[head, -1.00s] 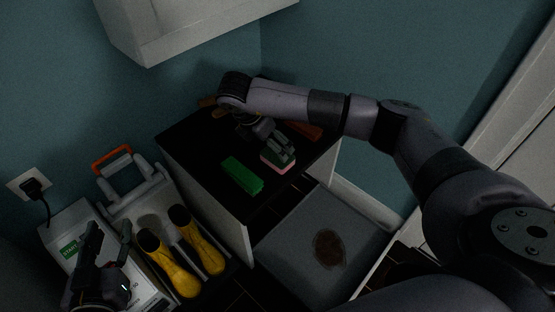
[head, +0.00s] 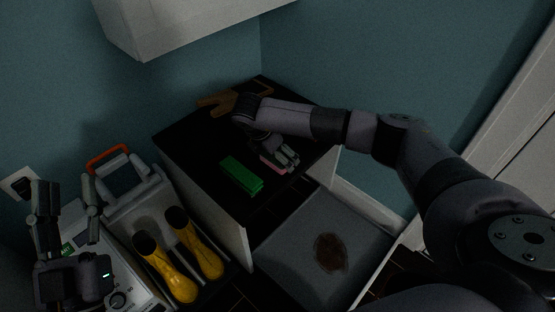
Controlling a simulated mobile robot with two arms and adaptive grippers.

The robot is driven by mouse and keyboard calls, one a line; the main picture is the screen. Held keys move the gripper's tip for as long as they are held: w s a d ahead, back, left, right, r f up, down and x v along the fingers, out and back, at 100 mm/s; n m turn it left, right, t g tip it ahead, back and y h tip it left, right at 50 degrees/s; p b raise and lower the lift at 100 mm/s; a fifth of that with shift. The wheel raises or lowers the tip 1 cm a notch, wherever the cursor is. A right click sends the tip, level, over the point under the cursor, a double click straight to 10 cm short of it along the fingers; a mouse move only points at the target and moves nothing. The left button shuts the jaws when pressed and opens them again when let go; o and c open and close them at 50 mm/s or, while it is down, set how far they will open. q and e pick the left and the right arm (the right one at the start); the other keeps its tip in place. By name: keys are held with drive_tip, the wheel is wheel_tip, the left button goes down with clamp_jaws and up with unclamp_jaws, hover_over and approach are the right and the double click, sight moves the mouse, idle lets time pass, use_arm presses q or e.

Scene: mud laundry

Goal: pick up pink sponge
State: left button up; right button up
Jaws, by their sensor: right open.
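The pink sponge (head: 270,167) lies on the black countertop, close to its front edge and mostly hidden by my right gripper. My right gripper (head: 290,162) is open, with its fingers over and beside the sponge. I cannot tell whether they touch it. My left gripper (head: 67,194) is open and empty at the lower left, with its fingers pointing up, in front of a white machine.
A green block (head: 241,177) lies left of the sponge on the black countertop (head: 190,135). A brown wooden item (head: 222,102) lies at the back. Yellow boots (head: 172,272) stand in a grey tray at lower left. A grey panel with a brown stain (head: 330,252) is below the counter.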

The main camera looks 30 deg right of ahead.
use_arm(q)
drive_tip(key=shift+s+r+t, duration=0.2)
drive_tip(key=shift+r+t, duration=0.1)
drive_tip(key=shift+r, duration=0.05)
use_arm(e)
drive_tip(key=shift+d+f, duration=0.1)
drive_tip(key=shift+f, duration=0.1)
drive_tip(key=shift+c, duration=0.6)
drive_tip(key=c, duration=0.6)
drive_tip(key=shift+r, duration=0.1)
drive_tip(key=shift+r, duration=0.2)
wheel_tip(320, 180, up, 8)
drive_tip(key=shift+f+p, duration=0.2)
drive_tip(key=shift+p, duration=1)
use_arm(q)
drive_tip(key=s+a+f+g+y+p, duration=0.1)
drive_tip(key=f+g+y, duration=0.1)
drive_tip(key=f+g, duration=0.4)
drive_tip(key=s+a+f+g+y+p, duration=0.1)
drive_tip(key=f+g, duration=0.6)
drive_tip(key=f, duration=0.7)
drive_tip(key=shift+s+a+n+y, duration=0.15)
drive_tip(key=shift+a+n+y, duration=0.15)
drive_tip(key=shift+a+y, duration=0.4)
use_arm(e)
drive_tip(key=shift+r, duration=5.95)
use_arm(q)
drive_tip(key=shift+a+f, duration=0.1)
